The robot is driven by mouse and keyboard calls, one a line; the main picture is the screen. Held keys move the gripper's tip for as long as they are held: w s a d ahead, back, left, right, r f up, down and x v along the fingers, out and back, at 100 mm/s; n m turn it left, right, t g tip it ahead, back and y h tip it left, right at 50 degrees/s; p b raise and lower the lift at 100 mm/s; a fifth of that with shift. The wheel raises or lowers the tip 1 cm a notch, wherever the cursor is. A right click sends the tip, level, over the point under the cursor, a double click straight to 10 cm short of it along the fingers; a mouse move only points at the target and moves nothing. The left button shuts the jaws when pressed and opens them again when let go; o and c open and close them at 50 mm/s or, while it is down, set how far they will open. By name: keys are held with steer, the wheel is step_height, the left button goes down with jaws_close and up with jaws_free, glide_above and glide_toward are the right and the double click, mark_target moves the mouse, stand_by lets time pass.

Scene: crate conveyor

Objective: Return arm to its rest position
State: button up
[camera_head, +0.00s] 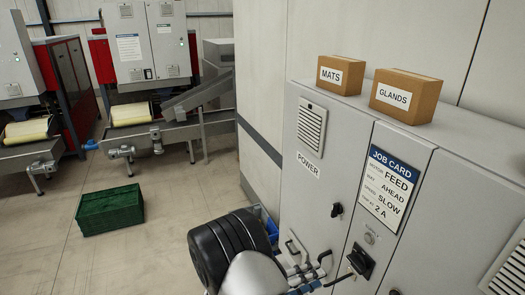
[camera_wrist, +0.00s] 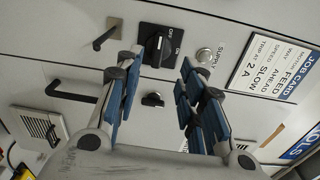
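My gripper (camera_head: 318,274) is at the bottom of the head view, in front of the grey cabinet (camera_head: 312,155). In the wrist view my gripper (camera_wrist: 160,82) is open, with its two blue-padded fingers spread and nothing between them. Beyond the fingertips is a black rotary switch (camera_wrist: 158,46) marked OFF and ON; it also shows in the head view (camera_head: 361,260). I cannot tell its exact setting. A small round button (camera_wrist: 204,57) marked SUPPLY is beside it, and a smaller black knob (camera_wrist: 152,99) shows between the fingers. I cannot tell any contact.
A job card (camera_head: 385,188) is on the cabinet front. Boxes marked MATS (camera_head: 340,75) and GLANDS (camera_head: 405,96) stand on top. A green crate (camera_head: 110,209) sits on the floor at left, near conveyor machines (camera_head: 150,45). The floor around the crate is clear.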

steer(key=s+d+m+g+y+b, duration=0.35)
steer(key=s+m+b, duration=0.35)
steer(key=m, duration=0.3)
steer(key=s+d+m+g+y+b, duration=0.2)
steer(key=s+m+g+y+b, duration=0.35)
steer(key=m, duration=0.55)
steer(key=s+a+f+m+t+y+b, duration=0.3)
steer(key=s+m+t+y+b, duration=0.1)
steer(key=m+b, duration=0.3)
steer(key=s+a+f+m+t+y+b, duration=0.4)
steer(key=s+m+b, duration=0.3)
steer(key=m, duration=0.4)
steer(key=shift+a, duration=0.25)
steer(key=shift+d, duration=0.15)
